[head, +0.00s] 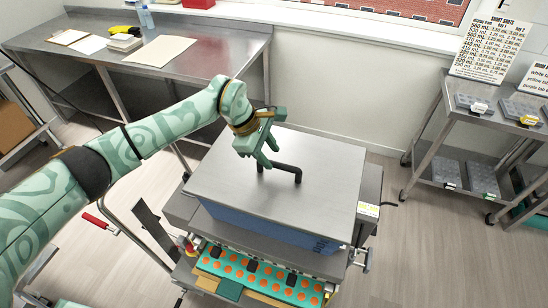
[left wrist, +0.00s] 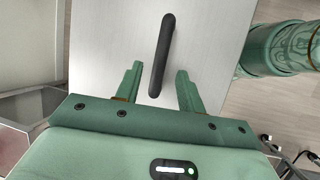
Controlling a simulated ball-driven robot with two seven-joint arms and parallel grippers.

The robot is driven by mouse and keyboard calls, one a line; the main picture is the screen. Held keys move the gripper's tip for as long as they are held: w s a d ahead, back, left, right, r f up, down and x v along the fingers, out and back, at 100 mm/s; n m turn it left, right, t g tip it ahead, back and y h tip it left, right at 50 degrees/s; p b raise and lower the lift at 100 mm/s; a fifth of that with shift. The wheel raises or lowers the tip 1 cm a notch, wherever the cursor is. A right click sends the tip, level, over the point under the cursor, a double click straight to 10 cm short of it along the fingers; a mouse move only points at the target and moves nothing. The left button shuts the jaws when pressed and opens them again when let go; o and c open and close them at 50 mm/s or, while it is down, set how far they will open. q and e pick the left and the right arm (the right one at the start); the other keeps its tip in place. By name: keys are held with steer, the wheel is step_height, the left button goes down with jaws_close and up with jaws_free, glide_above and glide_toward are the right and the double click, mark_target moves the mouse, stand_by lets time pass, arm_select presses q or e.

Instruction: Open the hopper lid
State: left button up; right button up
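The hopper lid (head: 235,185) is a flat steel plate lying on top of the blue hopper (head: 265,228), and it looks closed. A black bar handle (head: 283,170) stands on the lid. My left gripper (head: 262,159) is above the lid, close to the left end of the handle. In the left wrist view, the handle (left wrist: 161,55) runs between the two spread fingers of the left gripper (left wrist: 157,85), with gaps on both sides. The fingers do not appear to touch it. My right gripper is in neither view.
A teal tray with orange rounds (head: 262,276) sits below the hopper. A steel table (head: 215,50) with papers stands at the back left. A cart (head: 447,140) with grey molds stands at the right. The floor between the machine and the cart is clear.

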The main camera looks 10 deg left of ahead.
mark_target(277, 163)
arm_select(q)
steer(key=shift+x, duration=1.65)
jaws_close()
steer(key=shift+w+r+b, duration=0.3)
steer(key=shift+r, duration=0.2)
steer(key=w+d+r+g+b, duration=0.1)
steer(key=w+r+b, duration=0.5)
steer(key=r, duration=0.3)
steer(key=shift+w+b, duration=0.3)
steer(key=shift+b, duration=0.4)
steer(key=shift+d+r, duration=0.1)
steer(key=shift+d, duration=0.05)
